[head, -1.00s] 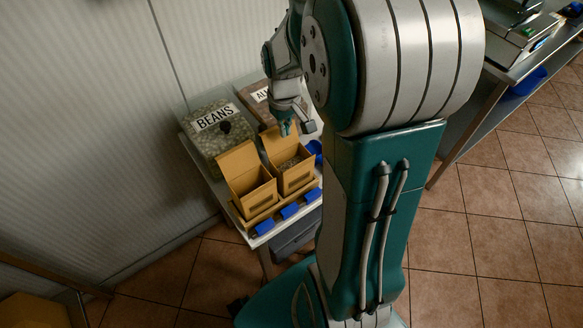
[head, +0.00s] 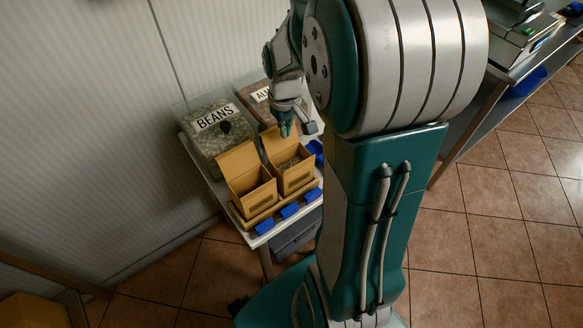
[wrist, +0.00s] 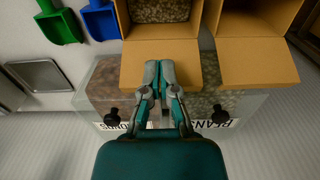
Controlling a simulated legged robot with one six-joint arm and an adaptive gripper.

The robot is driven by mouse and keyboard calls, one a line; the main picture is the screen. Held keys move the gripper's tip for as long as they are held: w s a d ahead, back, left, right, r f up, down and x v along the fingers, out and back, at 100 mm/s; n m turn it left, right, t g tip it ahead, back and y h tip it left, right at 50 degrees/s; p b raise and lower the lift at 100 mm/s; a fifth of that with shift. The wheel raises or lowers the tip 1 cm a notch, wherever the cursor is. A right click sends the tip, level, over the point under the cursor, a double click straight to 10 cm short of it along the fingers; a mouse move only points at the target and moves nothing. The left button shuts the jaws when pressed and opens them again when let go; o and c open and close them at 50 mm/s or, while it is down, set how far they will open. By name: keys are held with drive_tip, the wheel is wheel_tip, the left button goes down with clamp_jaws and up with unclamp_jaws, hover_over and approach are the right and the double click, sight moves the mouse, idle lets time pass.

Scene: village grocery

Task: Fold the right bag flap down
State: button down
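The right bag (head: 295,181) is a tan open box with dark grainy contents. Its flap (head: 277,145) stands up and leans back from the rear edge. In the wrist view, the same flap (wrist: 132,68) spreads below the opening, at upper middle. My gripper (head: 286,131) is at the top of this flap, on its rear side. In the wrist view, my gripper's fingertips (wrist: 160,66) are together and overlap the flap, with nothing seen between them. I cannot tell whether they touch it. The left bag (head: 254,198) is also open, with its flap (head: 238,160) up.
Clear bins, one labelled BEANS (head: 221,135), stand close behind the bags. Blue tags (head: 290,211) line the front of the bags' tan holder (head: 262,216). Blue (wrist: 101,20) and green (wrist: 60,24) scoops and a metal tray (wrist: 38,75) lie beside the right bag.

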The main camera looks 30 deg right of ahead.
drive_tip(key=w, duration=0.6)
idle(0.3)
drive_tip(key=shift+f, duration=0.2)
drive_tip(key=shift+f, duration=0.45)
drive_tip(key=shift+s, duration=1.8)
